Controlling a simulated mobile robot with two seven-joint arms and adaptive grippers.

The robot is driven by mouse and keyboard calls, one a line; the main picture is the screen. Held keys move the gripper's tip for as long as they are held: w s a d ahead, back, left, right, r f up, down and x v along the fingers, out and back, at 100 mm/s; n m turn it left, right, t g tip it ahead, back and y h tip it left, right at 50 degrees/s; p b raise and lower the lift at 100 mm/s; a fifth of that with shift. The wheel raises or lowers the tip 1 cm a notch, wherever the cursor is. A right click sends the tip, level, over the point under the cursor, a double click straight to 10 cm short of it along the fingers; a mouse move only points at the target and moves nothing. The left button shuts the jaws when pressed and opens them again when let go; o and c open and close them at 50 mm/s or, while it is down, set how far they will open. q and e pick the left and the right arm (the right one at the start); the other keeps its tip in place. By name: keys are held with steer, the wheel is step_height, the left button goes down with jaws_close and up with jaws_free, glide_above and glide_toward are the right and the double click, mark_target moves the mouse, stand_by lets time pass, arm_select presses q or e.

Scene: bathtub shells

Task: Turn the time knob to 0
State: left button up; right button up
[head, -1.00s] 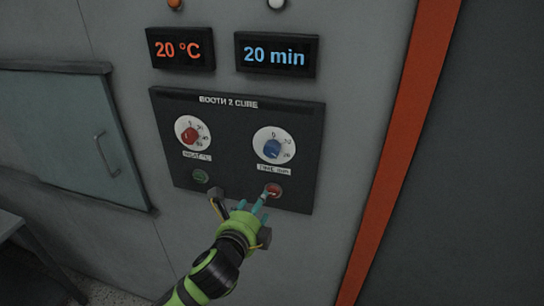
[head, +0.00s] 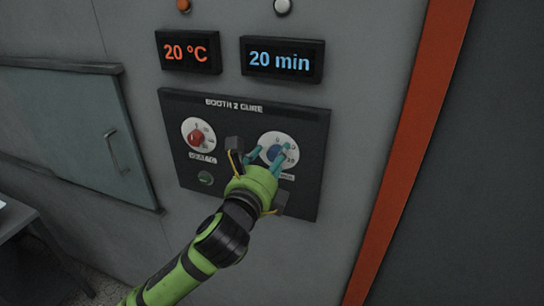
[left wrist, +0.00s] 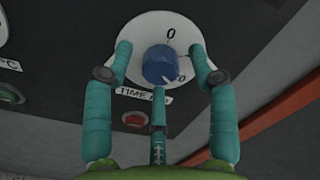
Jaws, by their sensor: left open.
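The blue time knob (left wrist: 161,65) sits on a white dial (left wrist: 141,40) above a "TIME" label in the left wrist view. In the head view the knob (head: 274,153) is partly hidden by my left gripper (head: 269,152). My left gripper (left wrist: 163,62) is open, with two teal fingers to either side of the knob and a third finger below it; I cannot tell whether they touch it. The knob's pointer faces the lower right, away from the 0 at the top. The time display (head: 282,60) reads 20 min. My right gripper is not in view.
The red heat knob (head: 196,138) is to the left on the same black panel (head: 240,109). A green button (head: 205,178) is below it. A red button (left wrist: 137,121) is under the time dial. The temperature display (head: 188,51) reads 20 °C.

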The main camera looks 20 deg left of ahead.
arm_select(q)
steer(key=shift+w, duration=0.15)
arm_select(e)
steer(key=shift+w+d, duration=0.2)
arm_select(q)
steer(key=c, duration=1.1)
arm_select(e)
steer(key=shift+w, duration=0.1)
